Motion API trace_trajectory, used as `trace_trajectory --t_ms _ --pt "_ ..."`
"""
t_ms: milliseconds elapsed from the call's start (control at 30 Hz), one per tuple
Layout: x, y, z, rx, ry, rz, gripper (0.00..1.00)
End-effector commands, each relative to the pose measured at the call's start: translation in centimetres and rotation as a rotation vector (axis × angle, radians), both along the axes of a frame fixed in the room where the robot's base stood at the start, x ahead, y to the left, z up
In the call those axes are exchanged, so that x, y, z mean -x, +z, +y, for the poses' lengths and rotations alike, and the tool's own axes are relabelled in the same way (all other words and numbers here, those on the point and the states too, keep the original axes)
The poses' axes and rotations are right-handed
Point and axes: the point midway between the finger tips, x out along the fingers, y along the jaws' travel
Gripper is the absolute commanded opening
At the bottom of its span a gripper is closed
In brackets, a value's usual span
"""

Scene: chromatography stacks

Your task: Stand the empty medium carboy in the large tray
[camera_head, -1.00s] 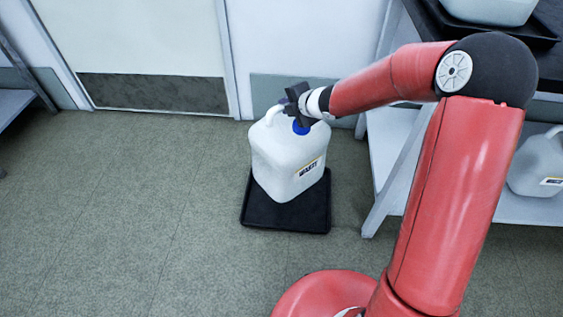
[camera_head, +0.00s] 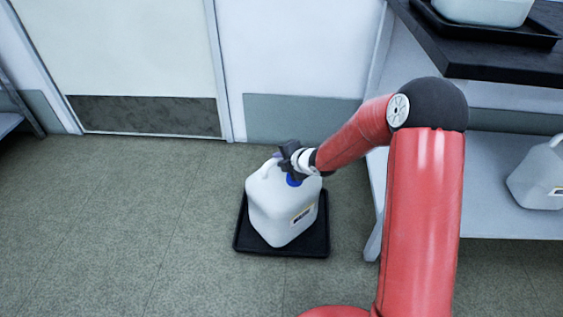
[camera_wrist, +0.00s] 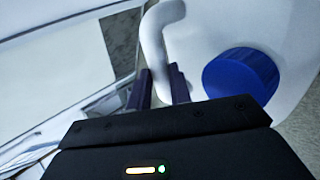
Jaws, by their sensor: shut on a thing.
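A white carboy (camera_head: 280,210) with a blue cap and a label on its side stands over a black tray (camera_head: 250,246) on the floor. It looks upright or nearly so; whether its base touches the tray is hard to tell. My gripper (camera_head: 284,158) is at the top of the carboy, shut on its handle. In the wrist view, the fingers of my gripper (camera_wrist: 158,88) are at the white handle (camera_wrist: 152,38), with the blue cap (camera_wrist: 240,76) to the right. Part of the handle is hidden by the gripper.
A grey shelf unit (camera_head: 480,175) stands at the right, with another carboy (camera_head: 540,178) on its lower shelf. On its dark top a black tray (camera_head: 480,28) holds a pale container (camera_head: 485,8). A door (camera_head: 130,60) is behind left. The left floor is clear.

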Motion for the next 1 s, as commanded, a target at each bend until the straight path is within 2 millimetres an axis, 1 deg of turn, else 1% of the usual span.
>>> trace_trajectory --t_ms 167,300,333,467,500,733,833,933,1000 --pt "-0.1 0.3 0.0 -0.002 0.000 -0.005 0.00" --pt "-0.1 -0.1 0.0 -0.001 0.000 -0.004 0.00" --pt "0.0 -0.1 0.0 0.000 0.000 -0.002 0.23" --pt "0.0 -0.1 0.0 0.000 -0.001 -0.001 0.40" --pt "0.0 -0.1 0.0 0.000 -0.001 -0.001 0.42" --pt "0.0 -0.1 0.0 0.000 -0.001 -0.001 0.42" --pt "0.0 0.4 0.0 0.000 -0.001 -0.001 0.42" --pt "0.6 1.1 -0.8 0.000 -0.002 -0.003 0.42" --pt "1.4 1.9 -1.5 0.001 -0.002 -0.002 0.42"
